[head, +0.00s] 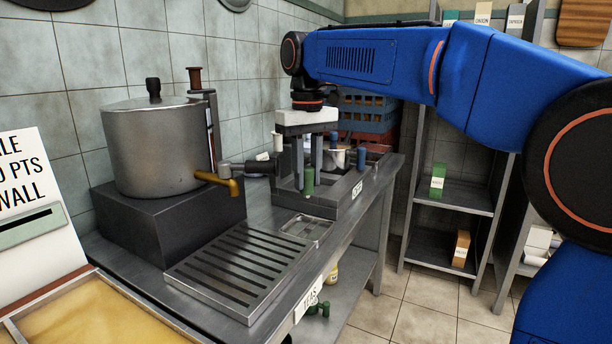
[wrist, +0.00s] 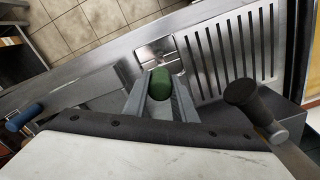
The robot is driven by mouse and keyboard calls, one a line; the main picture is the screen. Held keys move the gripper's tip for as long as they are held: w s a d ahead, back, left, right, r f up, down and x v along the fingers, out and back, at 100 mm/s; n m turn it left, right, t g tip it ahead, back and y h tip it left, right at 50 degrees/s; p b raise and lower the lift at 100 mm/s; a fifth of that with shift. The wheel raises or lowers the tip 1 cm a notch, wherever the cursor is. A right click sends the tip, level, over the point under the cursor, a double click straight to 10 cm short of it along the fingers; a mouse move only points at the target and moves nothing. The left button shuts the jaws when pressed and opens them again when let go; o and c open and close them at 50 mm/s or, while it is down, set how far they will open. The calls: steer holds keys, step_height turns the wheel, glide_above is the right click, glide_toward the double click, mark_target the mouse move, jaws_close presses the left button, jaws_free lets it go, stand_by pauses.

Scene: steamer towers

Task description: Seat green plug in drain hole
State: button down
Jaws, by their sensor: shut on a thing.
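The green plug (head: 308,182) hangs upright below my gripper (head: 308,168), above the dark unit at the back of the steel counter. In the wrist view the green plug (wrist: 159,84) sits between the two grey fingers, which are shut on it. A small shallow square metal basin (head: 304,229) is set in the counter, in front of the plug in the head view. This basin (wrist: 155,52) lies just beyond the fingertips in the wrist view. I cannot make out the drain hole clearly in either view.
A slatted drain grate (head: 238,268) lies left of the basin. A large steel pot (head: 155,148) with a brass spout (head: 217,182) stands behind it. A dark handle (wrist: 245,96) rises near my gripper in the wrist view. Shelves (head: 455,193) stand at right.

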mark_target(307, 196)
steer(key=shift+f, duration=2.4)
steer(key=shift+f, duration=0.25)
steer(key=shift+f, duration=1.25)
steer(key=shift+f, duration=0.75)
steer(key=c, duration=1.4)
jaws_free()
step_height(307, 196, up, 17)
steer(key=shift+r, duration=0.2)
